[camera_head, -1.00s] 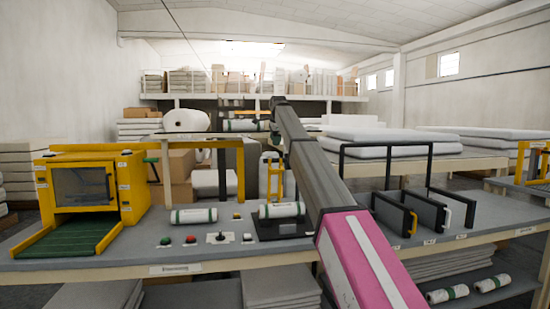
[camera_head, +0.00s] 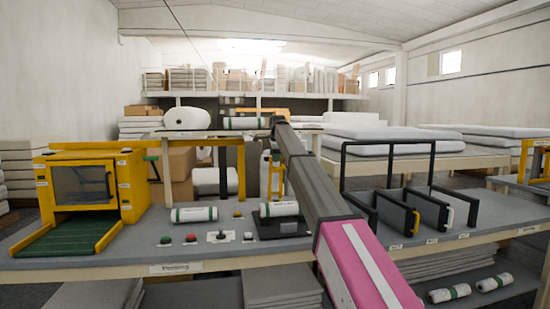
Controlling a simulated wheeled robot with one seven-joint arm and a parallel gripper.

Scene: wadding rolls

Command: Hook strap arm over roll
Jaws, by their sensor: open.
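A white wadding roll (camera_head: 279,209) with a green band lies on a black stand (camera_head: 283,227) on the grey bench. A yellow upright bar, which looks like the strap arm (camera_head: 272,180), stands just behind this roll. It is upright and not over the roll. My arm reaches from the lower right up and away, passing close to the right of the roll. Its far end is above and behind the stand. My gripper cannot be made out; it is hidden beyond the arm.
A second banded roll (camera_head: 194,214) lies to the left, behind buttons and a small joystick (camera_head: 221,236). A yellow machine (camera_head: 92,187) with a green ramp stands at far left. Black upright panels (camera_head: 427,209) and a tall black frame (camera_head: 387,144) stand to the right.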

